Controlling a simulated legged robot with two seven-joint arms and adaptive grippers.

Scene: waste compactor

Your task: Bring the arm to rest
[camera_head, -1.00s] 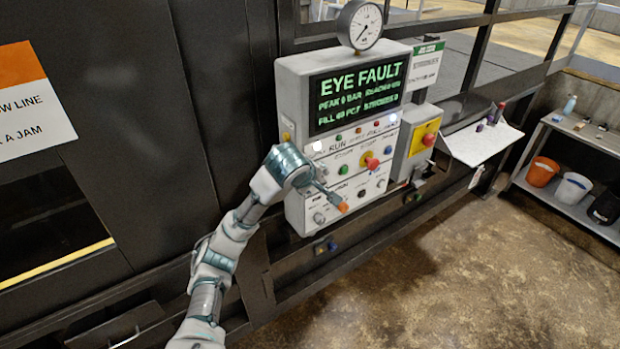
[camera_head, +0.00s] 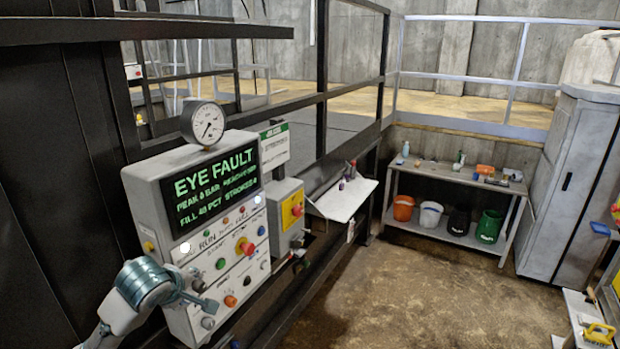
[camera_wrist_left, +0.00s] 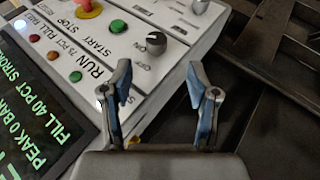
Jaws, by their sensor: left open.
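My left gripper (camera_head: 208,303) is in front of the lower part of the grey control panel (camera_head: 152,190) in the head view. In the left wrist view the two fingers of my left gripper (camera_wrist_left: 158,85) stand apart with nothing between them. A black knob (camera_wrist_left: 156,42) on the panel lies beyond the fingertips. The panel's screen (camera_head: 215,188) reads EYE FAULT in green letters. The wrist and forearm come in from the lower left. My right gripper is in neither view.
A pressure gauge (camera_head: 203,124) stands on top of the panel. A bench (camera_head: 447,176) with several buckets and a grey cabinet (camera_head: 567,190) stand farther back. The floor between is clear.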

